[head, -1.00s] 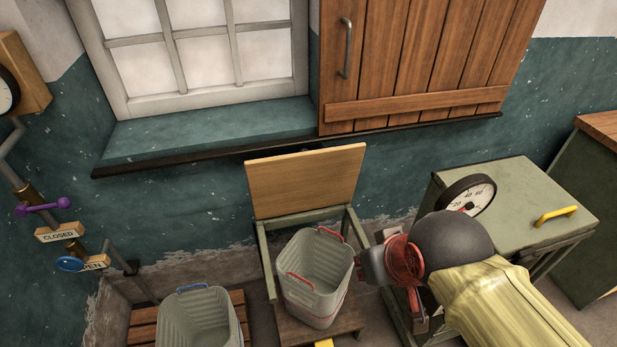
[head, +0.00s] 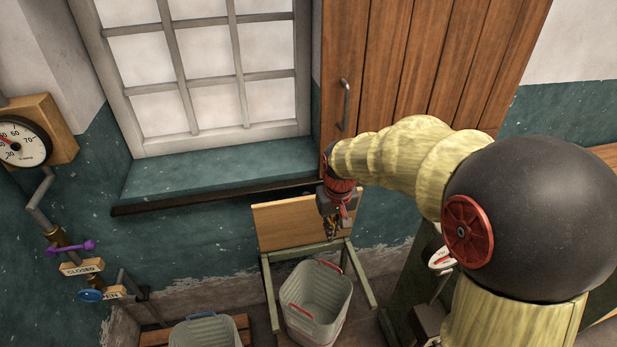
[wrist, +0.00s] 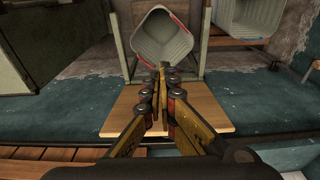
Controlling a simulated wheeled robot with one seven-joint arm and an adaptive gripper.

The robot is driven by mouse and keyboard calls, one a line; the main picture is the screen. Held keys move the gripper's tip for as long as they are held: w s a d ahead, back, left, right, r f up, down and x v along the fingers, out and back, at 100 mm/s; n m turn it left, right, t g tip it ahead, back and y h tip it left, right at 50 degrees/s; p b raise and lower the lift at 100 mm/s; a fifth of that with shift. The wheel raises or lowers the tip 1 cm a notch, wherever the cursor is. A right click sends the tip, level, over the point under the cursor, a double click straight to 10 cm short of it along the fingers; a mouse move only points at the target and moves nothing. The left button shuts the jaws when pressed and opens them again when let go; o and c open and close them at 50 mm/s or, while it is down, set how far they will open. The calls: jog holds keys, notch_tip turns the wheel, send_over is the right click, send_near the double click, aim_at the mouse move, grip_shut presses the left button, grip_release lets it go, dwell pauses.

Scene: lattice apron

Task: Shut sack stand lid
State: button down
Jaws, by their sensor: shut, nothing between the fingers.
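The sack stand (head: 358,278) is a green frame below the window ledge, with a grey basket (head: 318,300) with red handles inside it. Its lid (head: 284,226), a flat wooden board, stands raised at the back of the frame, near the wall. My gripper (head: 333,236) is shut and empty, pointing down, and covers the lid's right part in the head view. In the wrist view my fingertips (wrist: 165,72) come together over the lid (wrist: 205,108), with the basket (wrist: 163,40) beyond. I cannot tell whether they touch the lid.
The window ledge (head: 215,172) and wooden shutter (head: 420,70) are just behind and above my gripper. A second basket (head: 205,333) stands at lower left. Valve handles (head: 75,247) and a gauge (head: 22,142) are on the left wall. My arm hides most of the right side.

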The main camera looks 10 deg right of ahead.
jog(key=t+p, duration=0.2)
jog(key=p, duration=0.2)
send_near(312, 196)
notch_tip(312, 196, down, 5)
jog(key=w, duration=0.3)
jog(key=shift+r, duration=0.35)
jog(key=w+r+t, duration=0.2)
jog(key=w+r, duration=0.2)
jog(key=w, duration=0.1)
jog(key=x, duration=1)
jog(key=shift+s, duration=1.8)
jog(key=shift+f, duration=0.1)
jog(key=shift+s, duration=0.15)
